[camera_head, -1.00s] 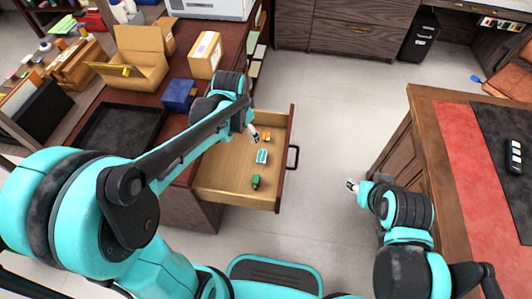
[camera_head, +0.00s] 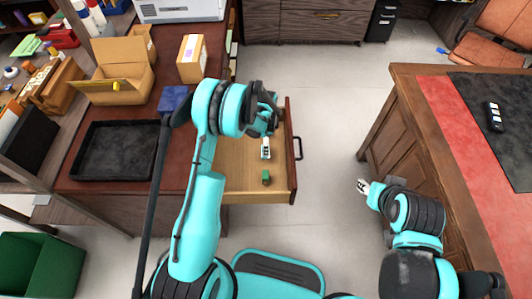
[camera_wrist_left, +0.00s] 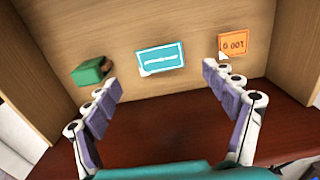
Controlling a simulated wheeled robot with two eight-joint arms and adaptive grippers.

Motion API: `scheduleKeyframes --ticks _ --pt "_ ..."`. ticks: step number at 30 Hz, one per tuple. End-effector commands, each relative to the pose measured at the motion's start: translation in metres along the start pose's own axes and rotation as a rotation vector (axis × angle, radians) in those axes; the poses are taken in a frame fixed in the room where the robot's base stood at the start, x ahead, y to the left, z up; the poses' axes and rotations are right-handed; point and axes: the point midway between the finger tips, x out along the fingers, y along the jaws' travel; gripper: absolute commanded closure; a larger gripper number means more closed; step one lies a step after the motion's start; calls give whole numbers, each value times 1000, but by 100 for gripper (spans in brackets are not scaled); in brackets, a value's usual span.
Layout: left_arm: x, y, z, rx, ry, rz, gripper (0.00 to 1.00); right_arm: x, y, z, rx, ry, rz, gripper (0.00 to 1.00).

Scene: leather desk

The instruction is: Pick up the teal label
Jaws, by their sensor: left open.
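The teal label (camera_wrist_left: 160,58) is a flat teal rectangle with a pale border and white marking. It lies on the wooden floor of the open drawer (camera_head: 238,178). In the left wrist view it lies just beyond and between the fingertips of my left gripper (camera_wrist_left: 160,80), which is open and empty. In the head view my left gripper (camera_head: 265,149) is over the drawer, and its fingers and wrist largely hide the label. My right gripper (camera_head: 362,186) is to the right of the drawer, beside the right desk; its fingers are too small to read.
An orange label (camera_wrist_left: 232,43) lies right of the teal one and a small green object (camera_wrist_left: 92,72) left of it; the green object (camera_head: 266,178) also shows in the head view. The drawer's front (camera_head: 291,150) and side walls bound the space. A black tray (camera_head: 115,150) is on the left desk.

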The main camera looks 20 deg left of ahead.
Motion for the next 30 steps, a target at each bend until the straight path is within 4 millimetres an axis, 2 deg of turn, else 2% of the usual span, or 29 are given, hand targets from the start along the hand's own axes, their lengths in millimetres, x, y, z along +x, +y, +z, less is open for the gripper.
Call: scheduleKeyframes --ticks 9,11,30 --pt "45 -1 6 -1 0 -1 16 20 0 15 0 0 0 60" --pt "50 -1 6 -1 0 -1 16 22 0 16 0 0 0 60" --pt "52 -1 6 -2 0 -1 16 24 0 17 0 0 0 60"
